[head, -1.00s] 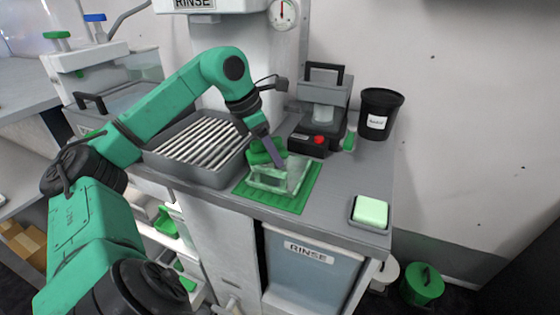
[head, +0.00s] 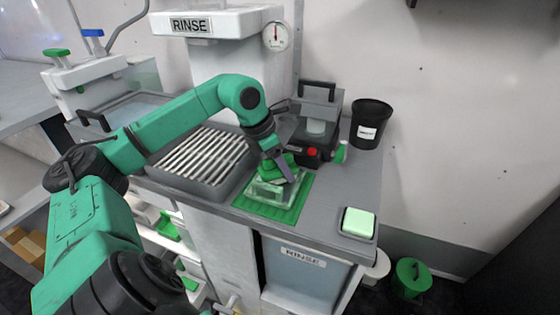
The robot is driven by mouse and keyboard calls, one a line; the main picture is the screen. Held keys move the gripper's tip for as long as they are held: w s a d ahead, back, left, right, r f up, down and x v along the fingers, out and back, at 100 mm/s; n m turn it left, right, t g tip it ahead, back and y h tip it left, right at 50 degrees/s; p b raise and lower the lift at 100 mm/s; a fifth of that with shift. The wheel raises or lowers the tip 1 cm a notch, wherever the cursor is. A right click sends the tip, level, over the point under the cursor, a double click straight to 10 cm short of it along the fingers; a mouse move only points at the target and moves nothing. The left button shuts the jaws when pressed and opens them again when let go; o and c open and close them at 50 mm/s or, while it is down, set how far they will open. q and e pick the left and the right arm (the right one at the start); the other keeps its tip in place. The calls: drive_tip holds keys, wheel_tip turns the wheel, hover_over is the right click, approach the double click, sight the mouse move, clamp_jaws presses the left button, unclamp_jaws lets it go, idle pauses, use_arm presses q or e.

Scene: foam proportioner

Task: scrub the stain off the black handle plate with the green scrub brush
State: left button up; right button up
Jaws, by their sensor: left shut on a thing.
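My left gripper (head: 286,174) reaches down over the green mat (head: 262,209) on the grey counter. It is shut on a green thing (head: 291,160), which looks like the green scrub brush; the fingers and wrist partly hide it. Directly below, a clear, pale green block or tray (head: 266,193) sits on the mat. I cannot tell whether the brush touches it. Behind stands a small machine with a grey upright plate (head: 318,96) and a black handle (head: 318,84), likely the black handle plate. No stain can be made out on it. My right gripper is not in view.
A grey tray with a ribbed rack (head: 203,157) is left of the mat. A black bucket (head: 371,124) stands back right. A pale green sponge in a dish (head: 358,222) is near the right edge. The counter between mat and sponge is clear.

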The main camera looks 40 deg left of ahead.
sight(286, 154)
use_arm(q)
wheel_tip(286, 154, up, 6)
drive_tip(key=p, duration=0.5)
drive_tip(key=shift+f, duration=0.2)
drive_tip(key=shift+r+p, duration=0.35)
drive_tip(key=shift+p, duration=0.25)
drive_tip(key=shift+f, duration=0.15)
wheel_tip(286, 154, up, 3)
drive_tip(key=p, duration=0.3)
